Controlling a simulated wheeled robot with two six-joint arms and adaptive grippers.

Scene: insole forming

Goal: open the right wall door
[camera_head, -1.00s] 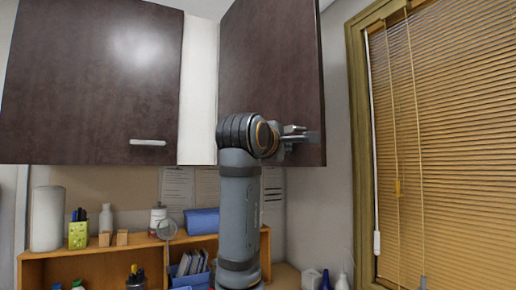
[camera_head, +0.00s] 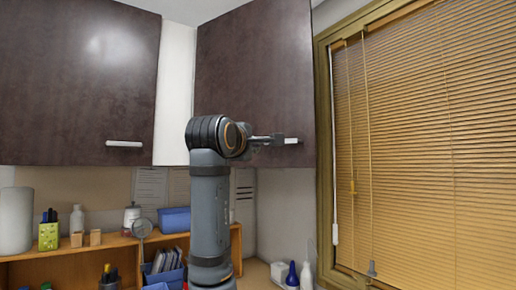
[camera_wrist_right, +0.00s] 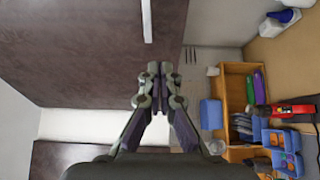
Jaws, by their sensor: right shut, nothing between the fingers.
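The right wall door (camera_head: 255,70) is the dark brown cabinet front on the right in the head view. It looks closed. Its pale bar handle (camera_head: 292,141) shows near its lower right corner, and in the wrist view the handle (camera_wrist_right: 147,20) is at the top. My right gripper (camera_head: 279,139) is in front of the door's lower part, beside the handle. In the wrist view my right gripper's fingers (camera_wrist_right: 159,72) are together and empty, pointing toward the door with a gap in the picture to the handle. My left gripper is out of view.
Another dark cabinet door (camera_head: 75,80) with a bar handle (camera_head: 124,143) is on the left. A window with blinds (camera_head: 430,150) is on the right.

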